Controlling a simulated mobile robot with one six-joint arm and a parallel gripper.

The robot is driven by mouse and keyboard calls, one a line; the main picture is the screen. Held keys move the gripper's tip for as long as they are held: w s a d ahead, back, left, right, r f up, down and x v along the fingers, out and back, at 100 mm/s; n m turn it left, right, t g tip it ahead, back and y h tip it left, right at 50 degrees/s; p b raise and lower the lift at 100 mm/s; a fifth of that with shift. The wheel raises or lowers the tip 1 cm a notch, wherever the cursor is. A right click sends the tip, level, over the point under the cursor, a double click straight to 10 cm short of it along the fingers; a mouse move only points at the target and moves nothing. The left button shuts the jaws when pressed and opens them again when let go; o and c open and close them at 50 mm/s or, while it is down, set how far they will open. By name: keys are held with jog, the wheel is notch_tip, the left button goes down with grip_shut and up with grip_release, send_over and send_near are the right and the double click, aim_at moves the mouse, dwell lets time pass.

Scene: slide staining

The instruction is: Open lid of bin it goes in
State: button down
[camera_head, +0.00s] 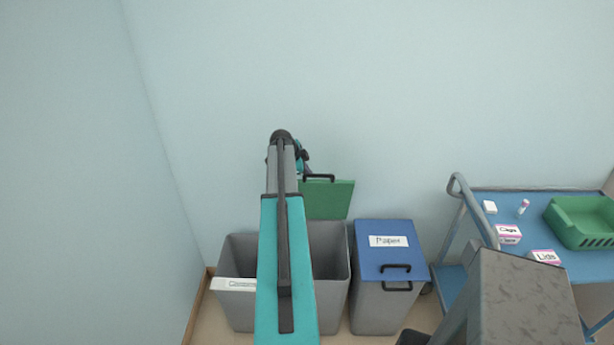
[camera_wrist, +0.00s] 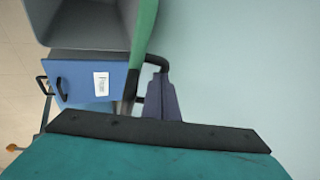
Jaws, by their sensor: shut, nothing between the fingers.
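A green lid (camera_head: 335,200) with a black handle (camera_head: 318,177) stands raised against the wall in the head view. Its edge shows in the wrist view (camera_wrist: 145,30). Below it, an open grey bin (camera_head: 338,265) shows its inside; my arm hides its middle, so I cannot tell whether the grey part on the left belongs to the same bin. A white label (camera_head: 235,284) is at the left front. My gripper (camera_head: 305,160) is shut and empty, close to the lid's handle; contact is unclear. In the wrist view the gripper (camera_wrist: 160,88) is beside the black handle (camera_wrist: 155,62).
A grey bin with a shut blue lid (camera_head: 385,262) labelled Paper stands to the right. Further right is a blue cart (camera_head: 585,265) with a green basket (camera_head: 575,235), a Caps box (camera_head: 508,235) and a Lids box (camera_head: 543,257). Walls close the back and left.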

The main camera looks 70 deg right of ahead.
jog(key=d+b, duration=0.1)
jog(key=w+d+b, duration=0.1)
jog(key=d, duration=0.1)
jog(key=w+d+b, duration=0.1)
jog(key=d, duration=0.1)
jog(key=shift+d+r, duration=0.1)
jog(key=shift+r, duration=0.3)
jog(key=d+p+v, duration=0.1)
jog(key=v, duration=0.9)
jog(key=shift+w+r, duration=0.15)
jog(key=shift+r, duration=0.15)
dwell(0.4)
